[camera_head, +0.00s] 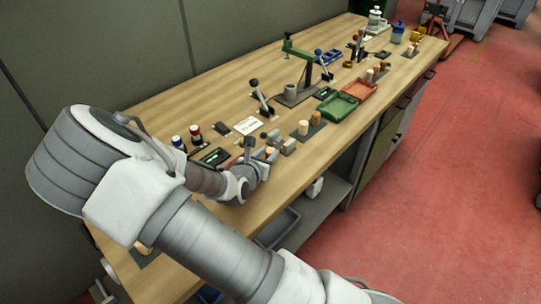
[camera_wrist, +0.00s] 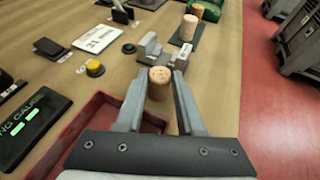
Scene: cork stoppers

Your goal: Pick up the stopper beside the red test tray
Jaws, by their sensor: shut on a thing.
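A cork stopper (camera_wrist: 159,77) stands between the tips of my gripper (camera_wrist: 159,86) in the wrist view, with a finger against each side. My gripper is shut on it. The red tray (camera_wrist: 81,131) lies just left of and below the stopper, partly covered by my gripper's fingers and body. In the head view the stopper (camera_head: 270,150) shows as a small pale top at the end of my gripper. My arm mostly hides the red tray there. Whether the stopper touches the bench is hard to tell.
A grey metal block (camera_wrist: 149,47) stands close beyond the stopper. Two more corks, including a pale one (camera_wrist: 188,28), stand on a dark mat farther back. A yellow button (camera_wrist: 94,68), a white card (camera_wrist: 97,38) and a dark gauge (camera_wrist: 30,122) lie left. The bench's right edge is near.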

